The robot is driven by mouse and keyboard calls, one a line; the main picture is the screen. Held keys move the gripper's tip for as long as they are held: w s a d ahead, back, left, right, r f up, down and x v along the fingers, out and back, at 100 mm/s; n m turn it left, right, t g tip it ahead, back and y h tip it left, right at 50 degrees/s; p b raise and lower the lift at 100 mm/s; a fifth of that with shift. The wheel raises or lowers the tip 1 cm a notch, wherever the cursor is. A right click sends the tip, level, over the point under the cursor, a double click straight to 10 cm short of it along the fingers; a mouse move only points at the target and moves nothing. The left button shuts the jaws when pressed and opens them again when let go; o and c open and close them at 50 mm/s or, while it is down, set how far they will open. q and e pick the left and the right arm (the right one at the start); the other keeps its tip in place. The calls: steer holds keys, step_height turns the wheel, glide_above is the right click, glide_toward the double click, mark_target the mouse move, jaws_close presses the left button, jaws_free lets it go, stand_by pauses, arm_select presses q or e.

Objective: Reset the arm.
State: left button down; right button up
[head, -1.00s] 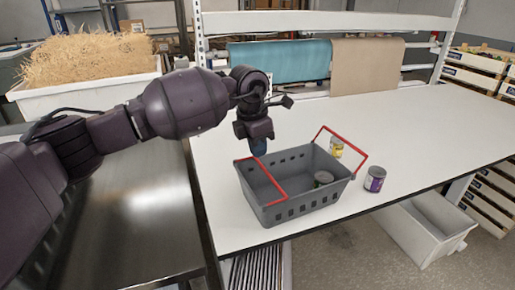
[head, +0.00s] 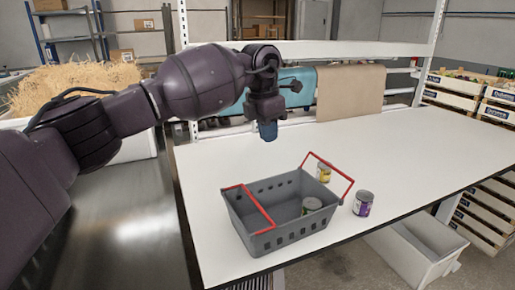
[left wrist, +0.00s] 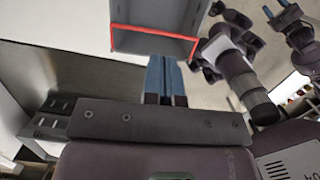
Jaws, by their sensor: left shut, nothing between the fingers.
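My left gripper (head: 268,132) is raised above the white table, behind and above the grey basket, apart from it. Its blue fingers (left wrist: 166,78) are together with nothing between them in the left wrist view. The grey basket (head: 283,240) with red handles stands on the table; part of it also shows at the top of the left wrist view (left wrist: 160,45).
A purple-labelled can (head: 363,203) stands right of the basket, and a yellow-labelled can (head: 324,172) stands behind it. The white table (head: 420,150) is clear to the right. Blue and brown rolls hang at the back. A white bin (head: 415,255) stands below the table edge.

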arm_select(q)
steer(key=shift+w+d+r, duration=0.15)
steer(key=shift+d+r, duration=0.15)
steer(key=shift+r, duration=0.1)
